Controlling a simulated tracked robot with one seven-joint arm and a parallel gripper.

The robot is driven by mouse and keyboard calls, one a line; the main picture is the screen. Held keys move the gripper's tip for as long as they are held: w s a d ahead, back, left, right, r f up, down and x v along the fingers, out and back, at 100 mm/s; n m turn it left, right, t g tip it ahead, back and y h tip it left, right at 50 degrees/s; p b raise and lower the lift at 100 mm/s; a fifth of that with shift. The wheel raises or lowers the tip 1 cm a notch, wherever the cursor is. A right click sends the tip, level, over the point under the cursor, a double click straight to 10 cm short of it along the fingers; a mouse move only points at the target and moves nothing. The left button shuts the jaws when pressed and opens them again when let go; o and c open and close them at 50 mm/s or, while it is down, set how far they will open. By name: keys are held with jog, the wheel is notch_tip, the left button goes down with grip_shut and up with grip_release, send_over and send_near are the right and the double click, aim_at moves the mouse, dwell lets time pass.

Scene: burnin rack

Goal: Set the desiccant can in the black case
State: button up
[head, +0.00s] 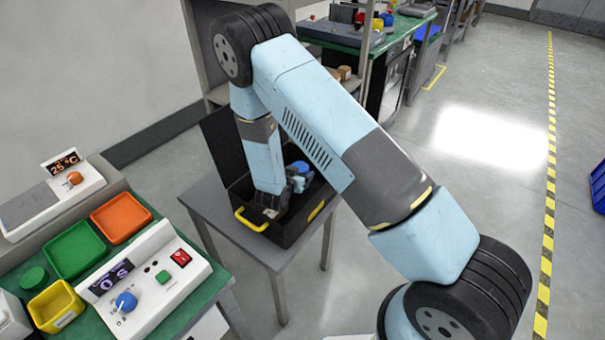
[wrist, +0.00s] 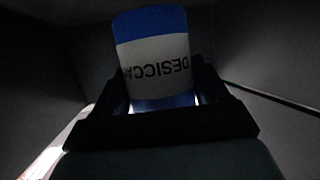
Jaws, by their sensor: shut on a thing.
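The desiccant can (wrist: 155,50) is blue with a white band lettered "DESICCA" and fills the upper middle of the wrist view. Its blue end (head: 301,166) shows in the head view. My gripper (head: 296,183) is down inside the open black case and shut on the can; in the wrist view the dark fingers (wrist: 160,112) close around its lower part. The black case (head: 288,238) stands on a small grey table, its lid raised at the back, with yellow handles. Dark case walls surround the can in the wrist view. Whether the can touches the floor is hidden.
At left a green bench holds a green tray (head: 74,250), an orange tray (head: 121,218), a yellow bin (head: 56,306) and a control box (head: 150,280). The grey table (head: 222,222) has bare top around the case. Open floor lies to the right.

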jog(key=shift+s+f, duration=0.1)
jog(key=shift+f, duration=0.4)
jog(key=o, duration=1.2)
jog(key=shift+s+f, duration=0.1)
jog(key=shift+f, duration=0.05)
jog(key=shift+r, duration=0.35)
jog(key=v, duration=0.7)
jog(key=shift+r, duration=0.4)
jog(key=shift+a+r, duration=0.1)
jog(key=shift+a, duration=0.05)
